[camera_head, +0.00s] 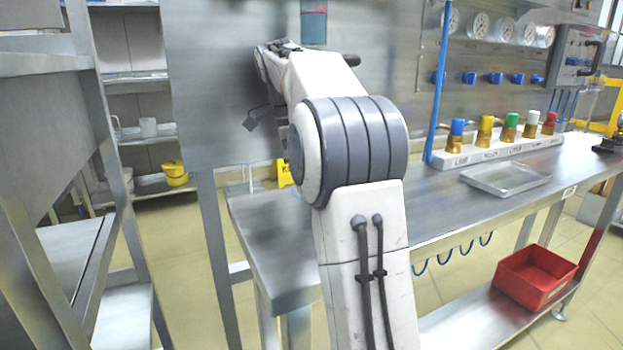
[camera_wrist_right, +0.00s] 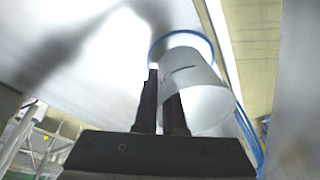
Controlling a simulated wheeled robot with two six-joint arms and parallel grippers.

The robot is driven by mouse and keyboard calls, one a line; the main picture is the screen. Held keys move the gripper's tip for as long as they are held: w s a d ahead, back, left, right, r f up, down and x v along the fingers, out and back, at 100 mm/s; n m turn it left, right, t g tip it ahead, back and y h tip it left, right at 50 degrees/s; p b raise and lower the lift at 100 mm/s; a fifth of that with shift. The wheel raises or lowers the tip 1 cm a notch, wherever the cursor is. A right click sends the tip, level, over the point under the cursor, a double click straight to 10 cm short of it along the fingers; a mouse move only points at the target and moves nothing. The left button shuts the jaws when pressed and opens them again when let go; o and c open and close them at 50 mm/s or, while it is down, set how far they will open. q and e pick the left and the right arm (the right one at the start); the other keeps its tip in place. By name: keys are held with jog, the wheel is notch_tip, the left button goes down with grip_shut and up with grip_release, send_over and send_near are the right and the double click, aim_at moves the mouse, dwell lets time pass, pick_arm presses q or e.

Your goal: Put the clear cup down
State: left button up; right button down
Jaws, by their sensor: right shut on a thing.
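In the right wrist view, my right gripper (camera_wrist_right: 163,86) is shut on a clear cup (camera_wrist_right: 205,100). The cup is a translucent cylinder with a blue ring (camera_wrist_right: 183,34) at its far end, and it appears tilted in this view. A pale metal surface lies behind it; I cannot tell whether the cup touches it. In the head view, my arm reaches up the middle and hides its gripper's fingers. My left gripper is not in view.
The steel bench (camera_head: 425,215) has free room at its front. A blue post (camera_head: 437,85) rises at the back edge. A red bin (camera_head: 535,279) sits on the lower shelf.

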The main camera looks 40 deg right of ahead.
jog(key=c, duration=1)
grip_release()
jog(key=shift+f, duration=0.1)
jog(key=p+v, duration=0.4)
jog(key=v, duration=0.3)
jog(key=shift+r+p, duration=0.35)
